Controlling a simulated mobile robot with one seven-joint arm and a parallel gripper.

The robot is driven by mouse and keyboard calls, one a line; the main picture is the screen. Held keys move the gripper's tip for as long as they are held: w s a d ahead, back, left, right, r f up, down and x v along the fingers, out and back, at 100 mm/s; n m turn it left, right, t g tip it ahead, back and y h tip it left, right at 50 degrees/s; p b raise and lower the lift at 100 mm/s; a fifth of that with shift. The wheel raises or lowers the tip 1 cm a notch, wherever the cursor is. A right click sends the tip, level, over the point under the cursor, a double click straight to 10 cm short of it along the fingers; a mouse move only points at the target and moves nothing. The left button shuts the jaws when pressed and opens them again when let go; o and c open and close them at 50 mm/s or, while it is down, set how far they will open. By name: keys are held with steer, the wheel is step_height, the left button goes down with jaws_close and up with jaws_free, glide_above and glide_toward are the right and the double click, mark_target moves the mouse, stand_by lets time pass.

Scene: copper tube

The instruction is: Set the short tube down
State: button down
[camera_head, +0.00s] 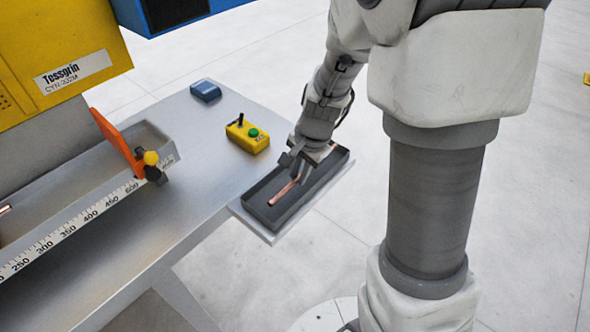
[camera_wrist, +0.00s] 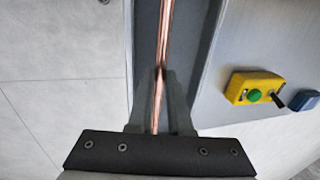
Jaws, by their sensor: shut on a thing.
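The short copper tube (camera_head: 284,192) is at the dark grey tray (camera_head: 258,203) on the bench's right end, running along the tray's length. My gripper (camera_head: 299,174) points down over the tray with its fingers shut on the tube. In the wrist view, the copper tube (camera_wrist: 165,35) runs from the top edge down between my gripper's fingers (camera_wrist: 160,80), over the tray floor. I cannot tell whether the tube touches the floor, or whether all the copper seen is one tube. The arm and fingers hide part of the tray.
A yellow control box (camera_head: 247,137) with a green button and black lever stands beside the tray, with a blue block (camera_head: 206,91) behind it. At left are a measuring scale (camera_head: 80,222), an orange stop plate (camera_head: 115,138) and a yellow machine (camera_head: 60,60). The bench between is bare.

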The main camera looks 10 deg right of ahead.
mark_target(297, 192)
steer(key=shift+s+d+b+x, duration=0.1)
steer(key=shift+s+b+x, duration=0.05)
steer(key=shift+x, duration=0.75)
steer(key=shift+s+d+b+x, duration=0.15)
steer(key=shift+s+x, duration=0.05)
steer(key=shift+x, duration=0.7)
steer(key=shift+f, duration=0.1)
steer(key=shift+f, duration=0.15)
steer(key=c, duration=1.1)
jaws_free()
steer(key=shift+s, duration=0.1)
